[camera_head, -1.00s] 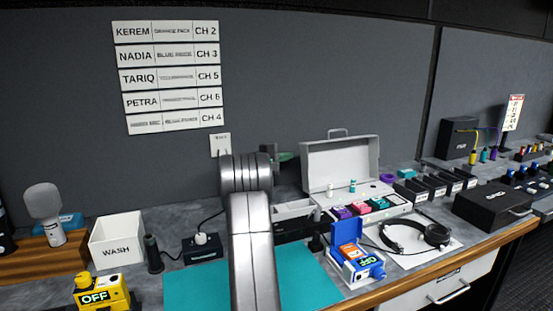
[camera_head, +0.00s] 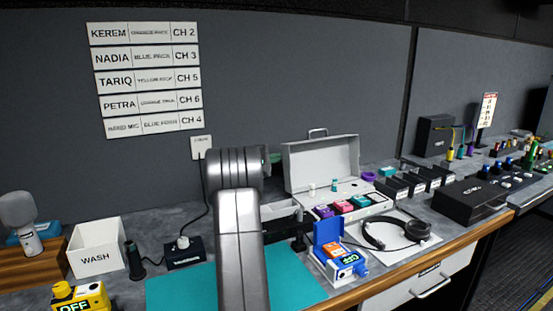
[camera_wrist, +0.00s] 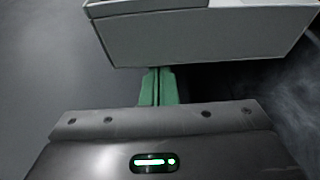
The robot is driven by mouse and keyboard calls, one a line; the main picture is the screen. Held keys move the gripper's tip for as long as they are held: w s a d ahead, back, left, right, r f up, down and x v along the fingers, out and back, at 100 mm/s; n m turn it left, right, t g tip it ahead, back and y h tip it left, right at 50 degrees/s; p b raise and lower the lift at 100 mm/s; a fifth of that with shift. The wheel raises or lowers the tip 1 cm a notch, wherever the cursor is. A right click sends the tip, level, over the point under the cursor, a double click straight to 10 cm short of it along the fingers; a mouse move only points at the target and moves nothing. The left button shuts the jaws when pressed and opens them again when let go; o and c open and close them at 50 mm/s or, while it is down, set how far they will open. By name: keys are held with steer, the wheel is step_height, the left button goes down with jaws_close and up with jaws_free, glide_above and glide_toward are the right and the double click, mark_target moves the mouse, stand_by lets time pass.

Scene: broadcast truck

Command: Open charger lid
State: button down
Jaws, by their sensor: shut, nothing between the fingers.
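The charger case (camera_head: 350,199) stands on the counter in the head view, with several coloured packs in its base. Its pale lid (camera_head: 320,163), with a handle on top, stands raised and upright at the back. My gripper shows only as a small green tip (camera_head: 275,157) beside the lid's left edge, mostly hidden behind my arm. In the wrist view the green fingers of my gripper (camera_wrist: 158,72) are shut together and empty. Their tips end at the lower edge of a pale grey box-like part (camera_wrist: 205,38), perhaps the lid; contact cannot be told.
A blue box (camera_head: 328,238) with an orange pack and a headset (camera_head: 395,235) lie in front of the case. A WASH bin (camera_head: 97,248) and a yellow pack (camera_head: 80,298) stand at left. Dark slots (camera_head: 420,182) stand at right.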

steer(key=shift+s+f+b, duration=0.1)
steer(key=shift+f+b, duration=0.05)
steer(key=shift+b, duration=0.6)
steer(key=s+m+b, duration=0.1)
steer(key=b, duration=0.2)
steer(key=r+b, duration=0.1)
steer(key=b, duration=0.2)
steer(key=shift+s+d+r+m+t+h, duration=0.1)
steer(key=shift+s+d+m+t+h, duration=0.2)
steer(key=shift+s+d+m, duration=0.1)
steer(key=shift+s+r+b, duration=0.2)
steer(key=shift+r+b, duration=0.2)
steer(key=shift+b, duration=0.1)
steer(key=v, duration=1.3)
steer(key=shift+s+a, duration=0.25)
steer(key=shift+f, duration=0.1)
glide_toward(283, 154)
steer(key=x, duration=0.5)
steer(key=shift+d, duration=0.15)
steer(key=shift+w+d, duration=0.45)
steer(key=shift+d, duration=0.1)
